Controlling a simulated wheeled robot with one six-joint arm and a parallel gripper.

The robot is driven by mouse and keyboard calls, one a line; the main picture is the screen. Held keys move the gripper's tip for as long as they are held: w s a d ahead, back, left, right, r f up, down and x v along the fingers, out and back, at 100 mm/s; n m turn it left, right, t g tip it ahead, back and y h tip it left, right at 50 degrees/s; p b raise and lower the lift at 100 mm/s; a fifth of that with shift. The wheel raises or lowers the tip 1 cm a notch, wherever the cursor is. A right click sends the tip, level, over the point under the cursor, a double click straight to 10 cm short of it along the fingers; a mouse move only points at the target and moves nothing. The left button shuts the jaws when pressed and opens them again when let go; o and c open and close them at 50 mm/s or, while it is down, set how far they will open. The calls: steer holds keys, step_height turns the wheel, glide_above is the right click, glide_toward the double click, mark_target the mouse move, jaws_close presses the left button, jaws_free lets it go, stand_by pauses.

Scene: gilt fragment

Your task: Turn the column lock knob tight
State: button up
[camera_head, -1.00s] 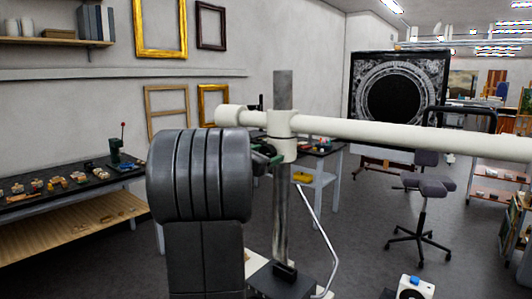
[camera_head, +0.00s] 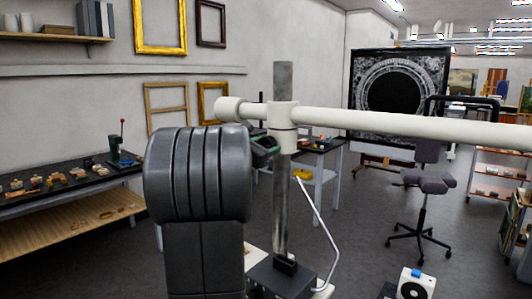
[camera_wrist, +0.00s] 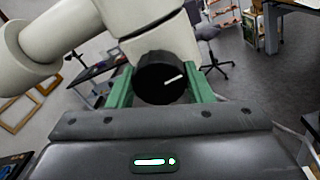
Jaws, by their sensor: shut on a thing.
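The column lock knob (camera_wrist: 158,80) is a round black knob with a white line on its face, in the middle of the wrist view. The line points to the right and slightly up. My gripper (camera_wrist: 160,88) has its green fingers on both sides of the knob and is shut on it. In the head view, my gripper (camera_head: 264,150) is partly hidden behind my dark arm, at the pale collar (camera_head: 283,116) on the grey metal column (camera_head: 281,205). The knob is hidden in the head view. A cream horizontal arm (camera_head: 400,129) runs through the collar.
A workbench with small pieces (camera_head: 60,185) stands on the left. A saddle chair (camera_head: 427,180) stands on the right, before a dark panel with a ring (camera_head: 398,95). A white device (camera_head: 416,284) is at the bottom right. Open floor lies between.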

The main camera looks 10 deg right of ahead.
steer(key=m+b, duration=0.1)
steer(key=b, duration=0.2)
steer(key=f+m+b, duration=0.1)
steer(key=m+b, duration=0.1)
steer(key=b, duration=0.1)
steer(key=m+b, duration=0.6)
steer(key=b, duration=0.1)
steer(key=shift+r, duration=0.1)
steer(key=m+b, duration=0.4)
steer(key=b, duration=0.1)
steer(key=shift+w+a+m+h, duration=0.1)
steer(key=shift+m+h, duration=0.3)
steer(key=m+b, duration=0.2)
steer(key=m, duration=0.1)
steer(key=m+b, duration=0.1)
steer(key=m, duration=0.1)
steer(key=shift+r+g, duration=0.25)
steer(key=shift+g, duration=0.05)
steer(key=shift+m+b, duration=0.3)
steer(key=o, duration=1)
steer(key=shift+r, duration=0.1)
